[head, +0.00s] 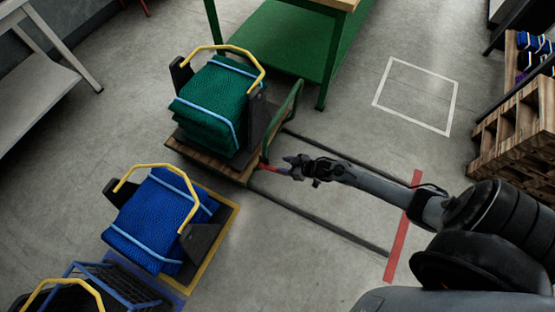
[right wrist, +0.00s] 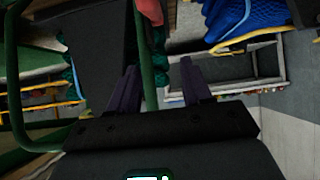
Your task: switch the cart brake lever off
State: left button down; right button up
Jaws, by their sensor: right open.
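The cart (head: 186,151) has a wooden deck and a green push handle (head: 291,104), and carries a green net bundle (head: 217,102). A small red lever (head: 266,168) sticks out low at the cart's handle end. My right gripper (head: 288,164) is beside the lever's right end; I cannot tell whether they touch. In the right wrist view its two dark fingers (right wrist: 160,88) are apart, with a green post (right wrist: 144,50) showing between them. A red piece (right wrist: 151,10), perhaps the lever, shows at the top edge there. My left gripper is not in view.
Blue nets (head: 160,215) stand on a yellow-edged floor spot at the lower left. A green workbench (head: 290,45) is behind the cart. Wooden pallets (head: 520,125) are at the right. Dark floor tracks run from the cart to a red floor strip (head: 395,245). A white floor square (head: 455,107) is empty.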

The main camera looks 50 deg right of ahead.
jog(key=p+v, duration=0.1)
jog(key=v, duration=0.2)
jog(key=shift+s+d+r, duration=0.1)
jog(key=shift+s+r, duration=0.15)
jog(key=shift+s, duration=0.05)
